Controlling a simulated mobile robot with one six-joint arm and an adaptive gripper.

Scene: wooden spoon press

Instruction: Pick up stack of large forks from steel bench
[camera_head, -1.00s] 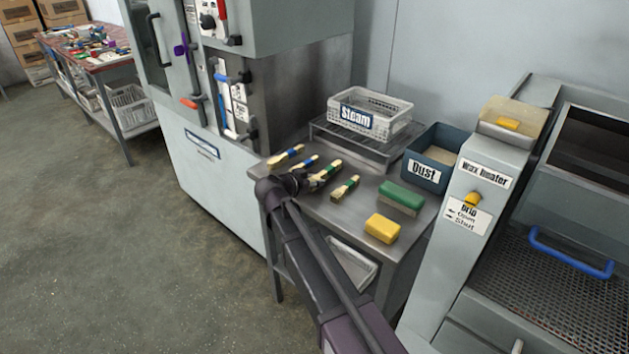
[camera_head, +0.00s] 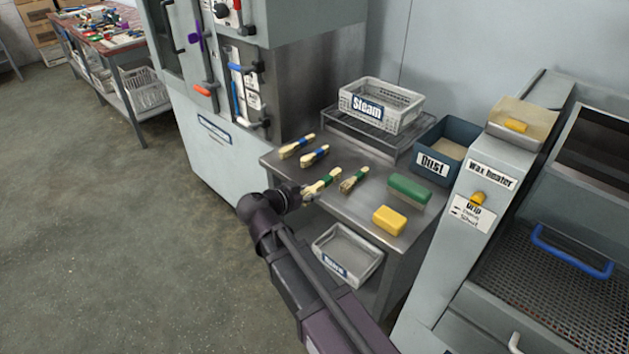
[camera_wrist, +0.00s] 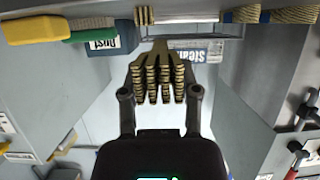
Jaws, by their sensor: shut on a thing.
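My gripper (camera_head: 301,196) is shut on a stack of wooden forks (camera_head: 322,183) with a green band, at the front edge of the steel bench (camera_head: 349,224). In the wrist view the stack (camera_wrist: 157,72) lies between the two fingers of my gripper (camera_wrist: 160,97), its tines pointing back toward the wrist. Its band does not show clearly there. In the head view I cannot tell how far it is above the bench top. Another green-banded bundle (camera_head: 353,180) lies on the bench just to its right.
Two blue-banded bundles (camera_head: 314,155) (camera_head: 296,146) lie at the back left of the bench. Behind are the Steam basket (camera_head: 381,104) and the Dust bin (camera_head: 433,163). The Wax heater (camera_head: 491,175) stands at right.

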